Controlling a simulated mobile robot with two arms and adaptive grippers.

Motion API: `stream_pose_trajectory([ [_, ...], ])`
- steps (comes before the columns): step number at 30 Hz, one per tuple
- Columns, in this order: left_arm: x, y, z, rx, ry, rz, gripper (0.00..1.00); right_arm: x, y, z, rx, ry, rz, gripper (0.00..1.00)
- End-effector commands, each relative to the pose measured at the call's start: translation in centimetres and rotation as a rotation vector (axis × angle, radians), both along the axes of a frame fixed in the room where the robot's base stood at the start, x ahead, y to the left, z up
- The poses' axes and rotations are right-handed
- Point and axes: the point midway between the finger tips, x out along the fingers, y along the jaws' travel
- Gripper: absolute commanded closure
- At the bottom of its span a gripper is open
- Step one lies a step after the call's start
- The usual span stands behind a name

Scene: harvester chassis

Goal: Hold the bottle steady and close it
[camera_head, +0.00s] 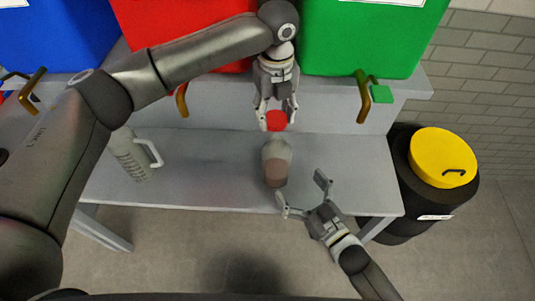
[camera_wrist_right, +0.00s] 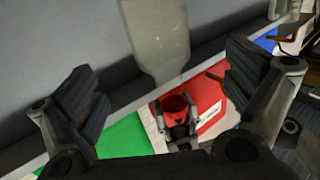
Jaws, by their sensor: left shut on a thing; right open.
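The bottle (camera_head: 276,163), greyish at the top and brownish below, stands upright on the grey bench. It also shows, upside down, in the right wrist view (camera_wrist_right: 157,40). My left gripper (camera_head: 276,112) is shut on a red cap (camera_head: 277,121) above and behind the bottle. The cap (camera_wrist_right: 176,106) appears apart from the bottle's neck. My right gripper (camera_head: 302,190) is open and empty, in front and to the right of the bottle. In the right wrist view the bottle lies between its spread fingers (camera_wrist_right: 162,80), with no contact visible.
A grey mug-like container with a white handle (camera_head: 131,155) stands left on the bench (camera_head: 215,165). Blue (camera_head: 60,35), red (camera_head: 150,22) and green (camera_head: 370,40) bins stand behind. A black barrel with a yellow lid (camera_head: 442,158) is at right. Bench around the bottle is clear.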

Motion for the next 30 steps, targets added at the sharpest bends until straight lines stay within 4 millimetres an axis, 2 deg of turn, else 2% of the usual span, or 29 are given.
stream_pose_trajectory([
  [8, 0.0, -0.1, 0.0, -0.001, 0.000, -0.001, 0.61, 0.0, 0.0, -0.1, -0.001, 0.002, 0.000, 0.01],
  [12, 0.0, 0.0, 0.0, 0.000, 0.000, 0.000, 0.61, 0.6, 0.4, -0.1, -0.001, 0.001, -0.001, 0.01],
  [17, 0.0, 0.0, 0.0, 0.000, 0.000, 0.001, 0.61, 2.7, 1.7, 0.0, 0.000, -0.001, -0.001, 0.01],
  [24, 0.0, -0.1, 0.0, 0.000, 0.000, 0.001, 0.61, 6.6, 4.3, -0.1, 0.000, -0.001, -0.001, 0.01],
  [30, 0.0, 0.0, 0.0, 0.000, 0.000, 0.001, 0.61, 8.9, 5.9, -0.2, 0.000, 0.002, -0.001, 0.01],
])
